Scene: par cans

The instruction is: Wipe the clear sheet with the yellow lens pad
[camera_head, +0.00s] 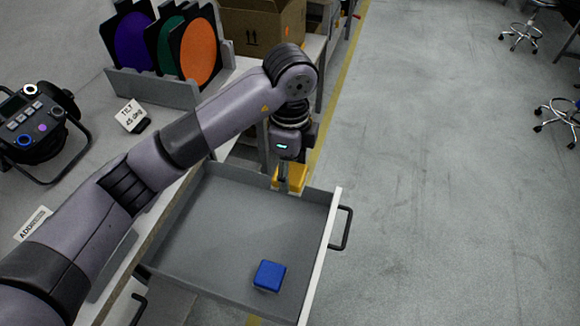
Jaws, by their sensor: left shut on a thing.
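The yellow lens pad (296,179) is at the far right corner of the open grey drawer (215,235). My left gripper (284,184) points down at it and is shut on it. The gripper's fingers hide part of the pad, and I cannot tell whether the pad touches the drawer. I cannot make out a clear sheet in this view. My right gripper is not in view.
A blue block (270,275) lies in the drawer. On the bench stand a rack (150,88) with purple, green and orange round filters, a small sign (131,116) and a black lamp (38,125). A cardboard box (262,28) stands behind.

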